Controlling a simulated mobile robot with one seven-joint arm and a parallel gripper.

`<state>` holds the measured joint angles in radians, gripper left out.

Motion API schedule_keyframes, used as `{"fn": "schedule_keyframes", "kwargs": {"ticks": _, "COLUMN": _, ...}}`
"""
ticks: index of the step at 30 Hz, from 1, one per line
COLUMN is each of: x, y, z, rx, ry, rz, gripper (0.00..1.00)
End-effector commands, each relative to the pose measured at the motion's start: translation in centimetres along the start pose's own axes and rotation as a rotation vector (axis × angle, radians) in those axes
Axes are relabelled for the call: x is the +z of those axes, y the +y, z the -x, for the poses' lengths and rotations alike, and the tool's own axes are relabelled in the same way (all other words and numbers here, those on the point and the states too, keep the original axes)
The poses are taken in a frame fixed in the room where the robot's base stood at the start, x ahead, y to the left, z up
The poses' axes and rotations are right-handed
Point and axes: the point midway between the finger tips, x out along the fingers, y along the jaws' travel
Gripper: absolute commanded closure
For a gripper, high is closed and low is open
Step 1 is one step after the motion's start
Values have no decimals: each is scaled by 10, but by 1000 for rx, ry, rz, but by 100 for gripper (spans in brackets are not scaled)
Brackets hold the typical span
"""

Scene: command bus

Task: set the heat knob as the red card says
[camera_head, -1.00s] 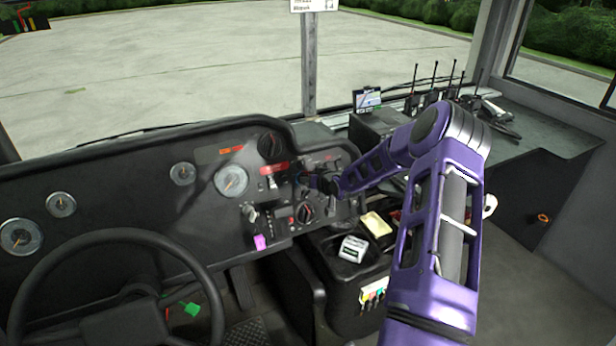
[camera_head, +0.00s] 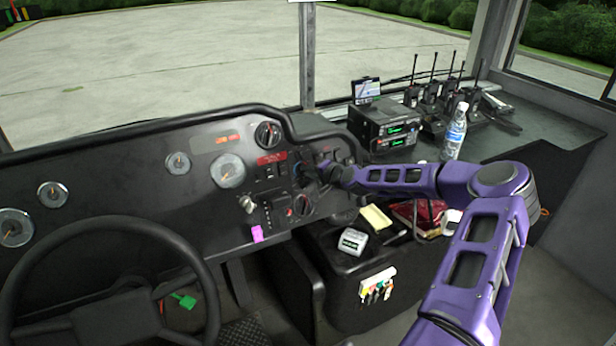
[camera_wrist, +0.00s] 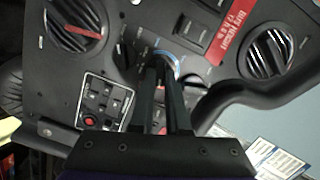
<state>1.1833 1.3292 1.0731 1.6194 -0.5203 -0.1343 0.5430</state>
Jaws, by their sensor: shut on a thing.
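My gripper (camera_head: 318,174) is at the dash panel, right of the gauges. In the wrist view its two dark fingers (camera_wrist: 163,85) are close together on the heat knob, a small control with a blue and red arc (camera_wrist: 165,57) around it. The fingers hide most of the knob, so its pointer cannot be read. A red label (camera_head: 271,158) with white text is on the panel left of the gripper; it also shows in the wrist view (camera_wrist: 228,28), reading about bus height. I cannot make out a separate red card with a setting.
A switch block (camera_wrist: 103,100) is beside the fingers. A steering wheel (camera_head: 112,222) is at left. A radio unit (camera_head: 385,125) and bottle (camera_head: 455,132) stand at right.

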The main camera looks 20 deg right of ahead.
Motion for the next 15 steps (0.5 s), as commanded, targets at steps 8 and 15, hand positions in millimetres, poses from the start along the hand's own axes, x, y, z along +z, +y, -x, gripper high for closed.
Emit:
{"fn": "schedule_keyframes", "kwargs": {"ticks": 8, "x": 1, "y": 5, "z": -1, "rx": -43, "ry": 0, "rz": -254, "gripper": 100}}
{"fn": "schedule_keyframes", "kwargs": {"ticks": 15, "x": 1, "y": 4, "z": -1, "rx": -74, "ry": -1, "rz": -434, "gripper": 100}}
